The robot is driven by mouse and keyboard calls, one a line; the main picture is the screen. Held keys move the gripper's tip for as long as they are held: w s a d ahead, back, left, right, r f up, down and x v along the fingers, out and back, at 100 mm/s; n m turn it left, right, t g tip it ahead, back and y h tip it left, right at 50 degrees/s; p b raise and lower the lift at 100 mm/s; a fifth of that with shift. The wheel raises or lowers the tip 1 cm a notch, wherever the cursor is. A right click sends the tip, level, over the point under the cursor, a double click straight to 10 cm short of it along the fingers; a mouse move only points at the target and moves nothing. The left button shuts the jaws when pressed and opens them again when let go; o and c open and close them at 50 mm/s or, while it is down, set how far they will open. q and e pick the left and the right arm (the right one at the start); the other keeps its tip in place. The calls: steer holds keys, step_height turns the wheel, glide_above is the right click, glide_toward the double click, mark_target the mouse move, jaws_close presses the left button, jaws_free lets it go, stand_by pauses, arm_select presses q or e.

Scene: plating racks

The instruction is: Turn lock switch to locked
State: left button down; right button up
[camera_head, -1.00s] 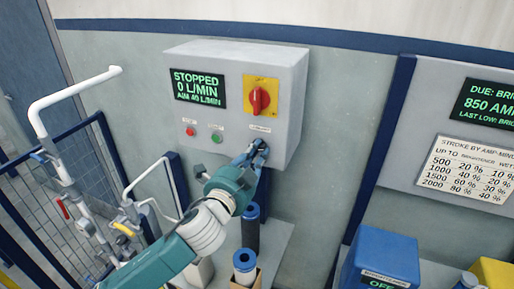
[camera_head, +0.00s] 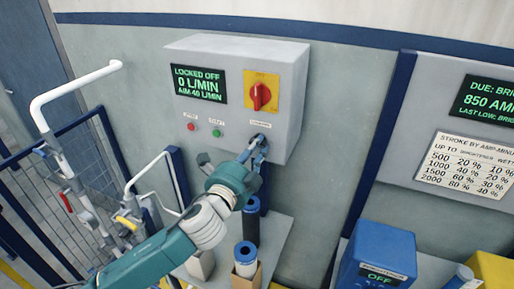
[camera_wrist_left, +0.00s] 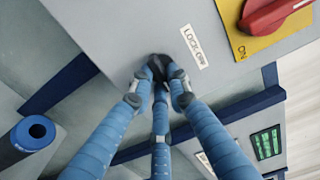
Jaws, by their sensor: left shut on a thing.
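The grey control box (camera_head: 222,58) on the wall has a display (camera_head: 199,85) reading LOCKED OFF, 0 L/MIN. My left gripper (camera_head: 259,143) reaches up from below to the box's lower right front. Its blue fingers are shut on the small dark lock switch (camera_wrist_left: 158,64), seen in the left wrist view beside the LOCK-OFF label (camera_wrist_left: 195,47). The fingers hide most of the switch, so its exact angle is hard to tell. My right gripper is not in view.
A red rotary switch (camera_head: 261,96) on a yellow plate sits above the lock switch. Red (camera_head: 191,127) and green (camera_head: 216,133) buttons are to its left. Blue-ended cylinders (camera_head: 245,254) stand below. White pipes and a mesh fence are at the left.

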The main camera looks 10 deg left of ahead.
arm_select(q)
steer(key=c, duration=1.7)
jaws_free()
steer(key=shift+o, duration=0.2)
steer(key=s+a, duration=0.2)
steer(key=s, duration=0.9)
steer(key=shift+s+a, duration=0.15)
steer(key=shift+s, duration=0.25)
steer(key=shift+f, duration=0.1)
